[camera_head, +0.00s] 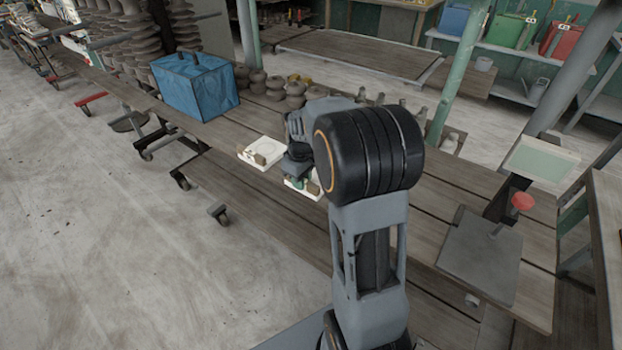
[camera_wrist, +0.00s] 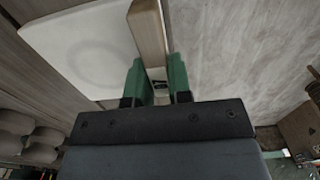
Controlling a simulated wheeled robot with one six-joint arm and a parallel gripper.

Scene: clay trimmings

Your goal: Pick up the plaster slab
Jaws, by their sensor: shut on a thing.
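The plaster slab (camera_wrist: 85,50) is a pale flat plate with a faint round ring, filling the upper left of the wrist view. A wooden strip (camera_wrist: 148,35) runs along its right edge. My gripper (camera_wrist: 157,82) has its green fingers on either side of this strip and is shut on it. In the head view my gripper (camera_head: 299,180) is over the workbench, mostly hidden by my arm. A corner of the slab (camera_head: 291,185) shows beneath it. I cannot tell whether the slab touches the bench.
Another white slab with a wooden block (camera_head: 258,154) lies just left on the wooden workbench (camera_head: 445,190). A blue box (camera_head: 195,84) and several clay pots (camera_head: 275,86) stand farther back. A grey board with a red knob (camera_head: 485,255) is at right. Open floor (camera_head: 130,240) lies left.

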